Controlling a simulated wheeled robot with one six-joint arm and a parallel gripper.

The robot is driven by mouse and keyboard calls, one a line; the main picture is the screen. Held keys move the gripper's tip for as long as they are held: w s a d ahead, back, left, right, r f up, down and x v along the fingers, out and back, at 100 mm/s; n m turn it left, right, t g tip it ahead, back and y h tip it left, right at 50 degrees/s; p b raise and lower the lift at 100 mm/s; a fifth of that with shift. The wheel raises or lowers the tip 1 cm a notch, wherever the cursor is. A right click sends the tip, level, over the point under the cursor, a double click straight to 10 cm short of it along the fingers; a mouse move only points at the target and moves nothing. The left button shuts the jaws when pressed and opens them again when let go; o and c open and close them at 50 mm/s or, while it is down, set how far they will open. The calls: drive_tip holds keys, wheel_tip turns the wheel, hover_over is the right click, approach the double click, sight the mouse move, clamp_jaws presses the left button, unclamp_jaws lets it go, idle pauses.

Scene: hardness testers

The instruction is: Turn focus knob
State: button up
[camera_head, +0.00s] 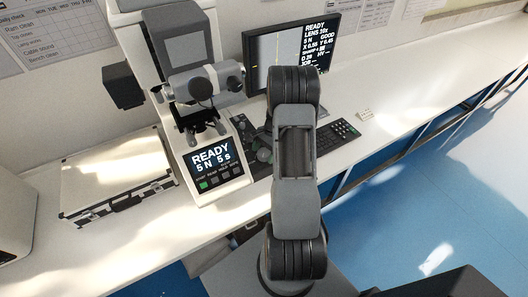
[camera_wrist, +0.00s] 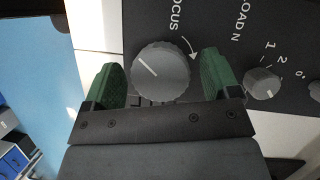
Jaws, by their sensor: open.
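The focus knob (camera_wrist: 160,72) is a round grey knob with ridged sides and a white pointer line, on a dark panel marked "FOCUS" with a curved arrow, in the wrist view. My gripper (camera_wrist: 158,62) is open, with one green finger on each side of the knob. A gap shows between the left finger and the knob; the right finger is close to it, and I cannot tell if it touches. In the head view the hardness tester (camera_head: 207,135) shows "READY 5 N 5 s" on its front screen. My arm hides much of its right side there.
A smaller load knob (camera_wrist: 263,83) with numbers sits right of the right finger. In the head view a monitor (camera_head: 270,48) and a keyboard (camera_head: 337,134) stand behind and right of my arm. A silver case (camera_head: 115,178) lies on the bench at left.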

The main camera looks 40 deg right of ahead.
drive_tip(key=shift+f, duration=0.1)
drive_tip(key=shift+c, duration=0.4)
drive_tip(key=c, duration=0.8)
drive_tip(key=shift+c, duration=0.2)
drive_tip(key=m+t, duration=0.1)
drive_tip(key=m, duration=0.1)
drive_tip(key=m+b, duration=0.1)
drive_tip(key=m, duration=0.2)
drive_tip(key=shift+t, duration=0.4)
drive_tip(key=m, duration=0.2)
drive_tip(key=m+t+h, duration=0.1)
drive_tip(key=m, duration=0.1)
drive_tip(key=shift+m+t, duration=0.3)
drive_tip(key=m+h, duration=0.1)
drive_tip(key=m, duration=0.2)
drive_tip(key=m+t+h, duration=0.1)
drive_tip(key=m, duration=0.3)
drive_tip(key=shift+a+t, duration=0.1)
drive_tip(key=shift+t, duration=0.2)
drive_tip(key=m+h, duration=0.1)
drive_tip(key=m, duration=0.2)
drive_tip(key=m+h+p, duration=0.1)
drive_tip(key=m, duration=0.2)
drive_tip(key=shift+m+h, duration=0.3)
drive_tip(key=shift+h, duration=0.1)
